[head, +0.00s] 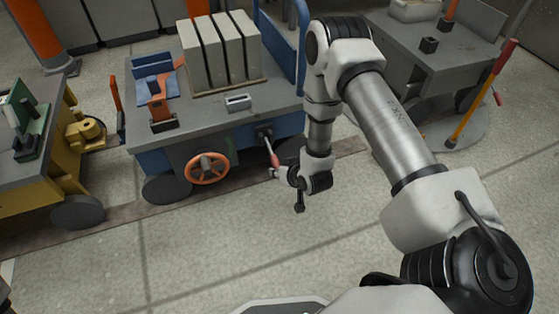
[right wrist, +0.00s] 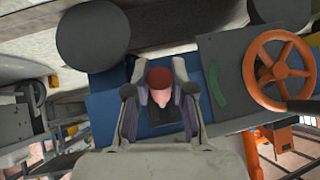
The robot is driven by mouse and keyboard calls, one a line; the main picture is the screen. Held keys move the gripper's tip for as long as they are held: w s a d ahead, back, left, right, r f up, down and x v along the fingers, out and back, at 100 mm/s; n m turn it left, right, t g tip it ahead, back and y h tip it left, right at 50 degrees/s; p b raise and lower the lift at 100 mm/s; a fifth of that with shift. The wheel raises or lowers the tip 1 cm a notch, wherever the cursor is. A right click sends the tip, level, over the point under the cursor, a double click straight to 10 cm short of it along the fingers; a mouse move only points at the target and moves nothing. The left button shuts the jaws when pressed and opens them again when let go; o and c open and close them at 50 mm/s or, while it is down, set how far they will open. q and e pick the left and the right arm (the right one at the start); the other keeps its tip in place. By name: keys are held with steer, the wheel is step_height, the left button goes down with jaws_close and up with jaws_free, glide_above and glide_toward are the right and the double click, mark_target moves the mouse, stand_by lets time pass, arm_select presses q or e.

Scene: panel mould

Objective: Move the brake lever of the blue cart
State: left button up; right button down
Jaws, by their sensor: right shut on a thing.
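The blue cart (head: 170,158) with a grey top stands left of centre in the head view. Its brake lever (head: 270,150) has a red grip and comes out of a black mount on the cart's front face, right of the orange handwheel. My right gripper (head: 275,172) is at the lever's lower end. In the right wrist view the lever's red end (right wrist: 158,76) sits between the two fingers of my right gripper (right wrist: 158,92), which is shut on it. The fingers hide part of the lever. My left gripper is not in view.
The orange handwheel (head: 208,168) is close to the lever; it also shows in the right wrist view (right wrist: 278,72). Grey panels (head: 222,50) stand on the cart. A yellow cart (head: 62,140) is at left, and a grey cart (head: 440,50) is at right. The floor in front is clear.

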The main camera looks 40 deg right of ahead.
steer(key=f+t+b, duration=0.1)
steer(key=w+f+t+b, duration=0.1)
steer(key=f+t, duration=0.1)
steer(key=shift+d, duration=0.1)
steer(key=shift+w+h, duration=0.1)
steer(key=shift+h, duration=0.2)
steer(key=c, duration=1)
jaws_free()
steer(key=shift+f, duration=0.1)
steer(key=shift+o, duration=0.2)
steer(key=v, duration=1.2)
